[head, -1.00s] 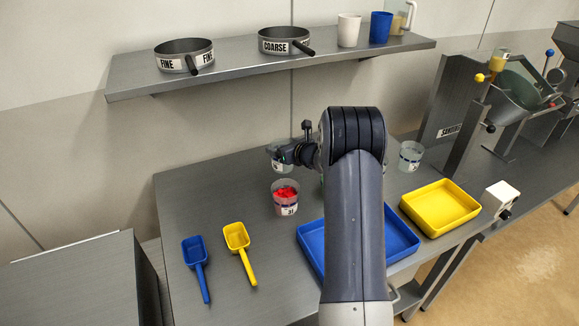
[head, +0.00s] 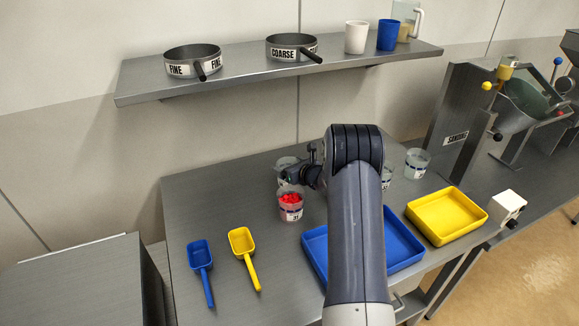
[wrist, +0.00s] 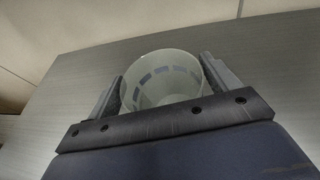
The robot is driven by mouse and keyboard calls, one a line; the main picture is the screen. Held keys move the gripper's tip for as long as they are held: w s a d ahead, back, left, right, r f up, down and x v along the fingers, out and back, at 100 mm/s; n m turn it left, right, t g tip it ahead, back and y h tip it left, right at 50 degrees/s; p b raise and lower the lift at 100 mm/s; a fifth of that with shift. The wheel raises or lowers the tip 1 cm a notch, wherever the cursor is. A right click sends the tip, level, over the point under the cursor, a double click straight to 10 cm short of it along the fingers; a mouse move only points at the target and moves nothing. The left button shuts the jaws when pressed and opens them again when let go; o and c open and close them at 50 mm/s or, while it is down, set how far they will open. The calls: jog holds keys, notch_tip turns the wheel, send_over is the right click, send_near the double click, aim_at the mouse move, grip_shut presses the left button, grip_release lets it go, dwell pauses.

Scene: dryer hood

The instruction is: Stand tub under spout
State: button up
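A clear, empty tub (wrist: 160,80) with a row of dark marks around its wall sits between the two fingers of my gripper (wrist: 163,88) in the wrist view. Both fingers lie against its sides. In the head view this tub (head: 286,166) is behind a tub of red pieces (head: 290,207), and my gripper (head: 297,173) reaches it from the right. Whether its base touches the table is hidden. Another clear tub (head: 417,163) stands at the table's back right. A steel machine (head: 460,120) with a tilted hopper stands on the right; I cannot make out its spout clearly.
A blue tray (head: 403,240) and a yellow tray (head: 446,216) lie on the right of the table. A blue scoop (head: 200,256) and a yellow scoop (head: 242,243) lie front left. A wall shelf (head: 240,75) with sieves and cups hangs above. A white box (head: 507,207) stands right.

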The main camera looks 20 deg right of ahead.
jog(key=o, duration=0.3)
